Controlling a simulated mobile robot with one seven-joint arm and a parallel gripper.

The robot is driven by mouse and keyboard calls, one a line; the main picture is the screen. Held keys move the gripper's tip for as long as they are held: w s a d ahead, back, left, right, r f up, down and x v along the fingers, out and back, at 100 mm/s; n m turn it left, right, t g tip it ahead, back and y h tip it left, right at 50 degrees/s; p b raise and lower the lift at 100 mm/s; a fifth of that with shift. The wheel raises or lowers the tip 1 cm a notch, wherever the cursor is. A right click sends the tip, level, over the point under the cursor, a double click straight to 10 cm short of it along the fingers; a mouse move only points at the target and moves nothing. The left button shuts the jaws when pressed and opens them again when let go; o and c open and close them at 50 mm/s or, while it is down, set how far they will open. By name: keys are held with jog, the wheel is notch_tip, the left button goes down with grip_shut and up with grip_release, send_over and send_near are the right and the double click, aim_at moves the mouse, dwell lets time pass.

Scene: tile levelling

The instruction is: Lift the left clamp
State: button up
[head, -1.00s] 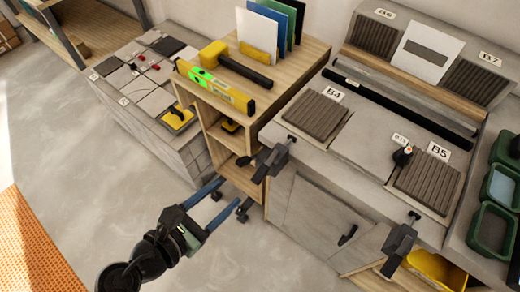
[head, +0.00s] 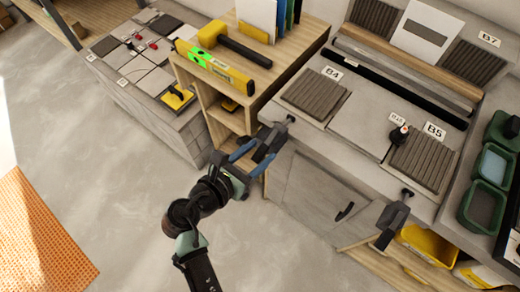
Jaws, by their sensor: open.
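The left clamp (head: 271,141) is dark grey and sits on the front edge of the grey worktop, at its left corner. My gripper (head: 252,156) has blue fingers and is open. Its fingers reach up to the left clamp's lower body, one seemingly on each side; I cannot tell if they touch it. A second clamp (head: 393,221) sits further right on the same front edge.
The worktop (head: 357,134) carries ribbed tiles labelled B4 (head: 316,95) and B5 (head: 424,160), and a dark straight bar (head: 395,98). A wooden shelf unit (head: 215,100) with a yellow level (head: 214,67) stands close left of the clamp. Open floor (head: 110,190) lies left.

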jog(key=shift+w+d+f, duration=0.2)
jog(key=shift+w+d, duration=0.15)
jog(key=shift+w, duration=0.05)
grip_shut()
dwell(1.3)
